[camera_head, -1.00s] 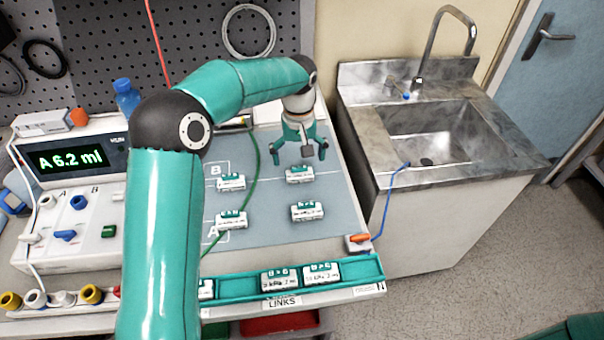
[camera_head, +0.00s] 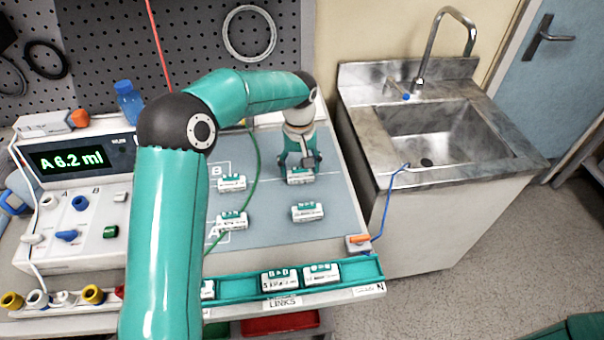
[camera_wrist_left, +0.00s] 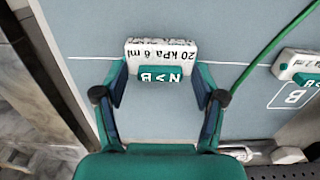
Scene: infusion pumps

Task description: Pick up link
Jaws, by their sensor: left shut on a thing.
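A white link with a green label (camera_head: 300,178) lies at the back right of the grey mat. In the left wrist view the link (camera_wrist_left: 160,54) reads "N>B" and "20 kPa 6 ml", upside down. My left gripper (camera_head: 298,168) is down over it, shut on it with one finger at each end; the wrist view shows both fingers (camera_wrist_left: 160,80) at its sides. The link still appears to be at mat level. Three other links lie on the mat: back left (camera_head: 232,183), front left (camera_head: 232,220) and front right (camera_head: 308,212). My right gripper is not in view.
A green rack (camera_head: 240,290) marked "LINKS" runs along the front edge and holds more links (camera_head: 281,281). A green tube (camera_head: 256,165) crosses the mat. The pump console (camera_head: 85,190) is at left. A sink (camera_head: 435,130) stands right.

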